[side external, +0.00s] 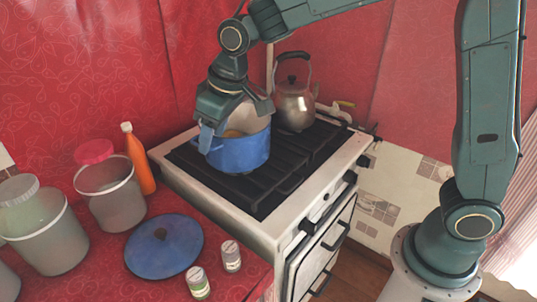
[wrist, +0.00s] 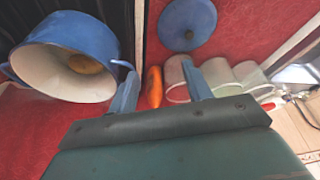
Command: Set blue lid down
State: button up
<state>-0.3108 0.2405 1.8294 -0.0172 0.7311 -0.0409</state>
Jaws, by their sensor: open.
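The blue lid (side external: 164,249) lies flat on the red counter at the lower left, its dark knob upward. In the wrist view the lid (wrist: 186,32) is at the top, beyond the fingertips and apart from them. The blue pot (side external: 240,155) stands on the stove, uncovered, with a yellowish-brown thing inside. My gripper (side external: 236,120) is at the pot's upper part in the side view and hides some of its rim. In the wrist view my gripper (wrist: 160,80) has its fingers apart with nothing held. Its left finger overlaps the pot's (wrist: 60,35) right handle; I cannot tell whether they touch.
A kettle (side external: 295,107) stands behind the pot on the black stove grate (side external: 270,185).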

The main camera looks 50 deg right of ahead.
jog(key=s+d+r+m+t, duration=0.1)
jog(key=s+d+r, duration=0.2)
jog(key=s+d, duration=0.3)
jog(key=s+d+r+m, duration=0.1)
jog(key=s+d+r, duration=0.3)
jog(key=s, duration=0.4)
jog(key=s+d+f+m, duration=0.1)
jog(key=s+d, duration=0.1)
jog(key=s, duration=0.4)
jog(key=s+d+f+m+h, duration=0.1)
jog(key=s+d, duration=0.1)
jog(key=s, duration=0.5)
jog(key=shift+d+t, duration=0.4)
